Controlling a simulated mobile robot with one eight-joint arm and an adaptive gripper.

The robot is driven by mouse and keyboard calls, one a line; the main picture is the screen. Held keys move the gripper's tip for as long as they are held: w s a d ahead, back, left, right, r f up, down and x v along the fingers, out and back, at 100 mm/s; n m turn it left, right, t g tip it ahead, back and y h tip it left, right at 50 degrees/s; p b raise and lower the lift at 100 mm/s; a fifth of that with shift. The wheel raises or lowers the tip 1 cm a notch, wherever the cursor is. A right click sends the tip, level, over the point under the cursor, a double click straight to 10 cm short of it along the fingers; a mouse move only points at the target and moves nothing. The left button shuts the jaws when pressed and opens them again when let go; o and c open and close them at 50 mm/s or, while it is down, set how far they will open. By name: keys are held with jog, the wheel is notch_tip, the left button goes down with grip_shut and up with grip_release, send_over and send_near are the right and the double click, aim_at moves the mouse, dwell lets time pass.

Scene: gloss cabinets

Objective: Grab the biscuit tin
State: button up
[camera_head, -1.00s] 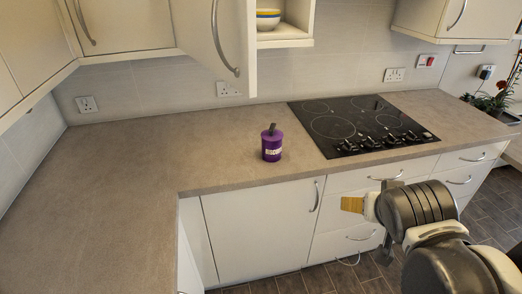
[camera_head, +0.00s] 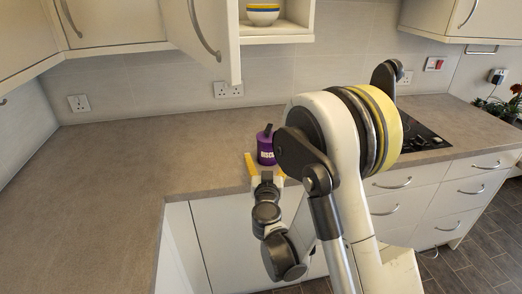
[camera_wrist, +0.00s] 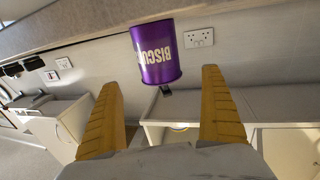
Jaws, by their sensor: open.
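The biscuit tin (camera_head: 265,150) is a purple cylinder with white lettering and a dark piece on top. It stands upright on the grey-brown worktop near its front edge. In the wrist view the tin (camera_wrist: 156,52) appears upside down, beyond the fingertips and between their lines. My gripper (camera_head: 264,168) is at the front edge of the worktop, just in front of the tin. Its two yellow fingers also show in the wrist view (camera_wrist: 161,95), spread wide with nothing between them. My arm hides part of the counter right of the tin.
The grey-brown worktop (camera_head: 150,150) is clear to the left of the tin. A black hob (camera_head: 422,138) lies to the right, mostly hidden by my arm. An open cabinet door (camera_head: 203,35) hangs above, beside a shelf with a bowl (camera_head: 263,15).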

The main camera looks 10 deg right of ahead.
aim_at(268, 147)
jog(key=p+x, duration=0.2)
jog(key=x, duration=0.1)
jog(key=p+x, duration=0.1)
jog(key=shift+w+d+r, duration=0.1)
jog(key=shift+w+r, duration=0.05)
jog(key=shift+r, duration=0.1)
jog(key=b+x, duration=0.1)
jog(key=x, duration=0.4)
jog(key=shift+w, duration=0.2)
jog(key=shift+r, duration=0.1)
jog(key=c, duration=1.3)
